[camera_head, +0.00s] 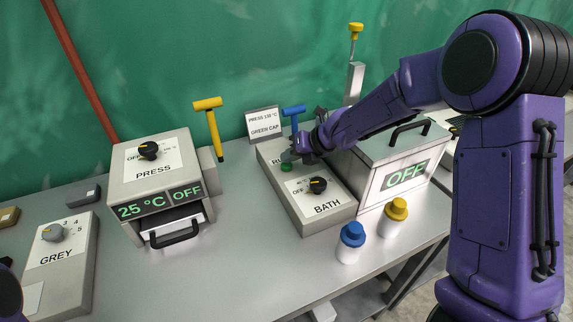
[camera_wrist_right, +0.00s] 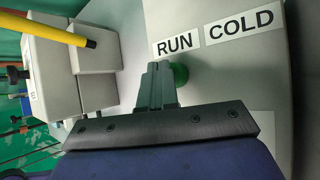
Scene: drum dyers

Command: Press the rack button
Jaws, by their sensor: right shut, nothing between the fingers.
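A green button (camera_head: 286,167) sits on the grey BATH control box (camera_head: 330,217), near its RUN label. No label reading "rack" is legible. In the right wrist view the green button (camera_wrist_right: 181,75) is partly hidden behind my right fingers, beside the RUN and COLD labels. My right gripper (camera_head: 290,156) is shut and empty, close over the button. In the wrist view its fingertips (camera_wrist_right: 158,68) overlap the button's left side; I cannot tell whether they touch it. My left gripper is not in view.
Right of the box is a lidded metal bath (camera_head: 376,180) reading OFF. A PRESS unit (camera_head: 155,183) and yellow-handled lever (camera_head: 209,112) stand left. A blue lever (camera_head: 293,112) rises behind the gripper. Blue-capped (camera_head: 350,243) and yellow-capped (camera_head: 393,216) bottles stand in front. The front middle table is clear.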

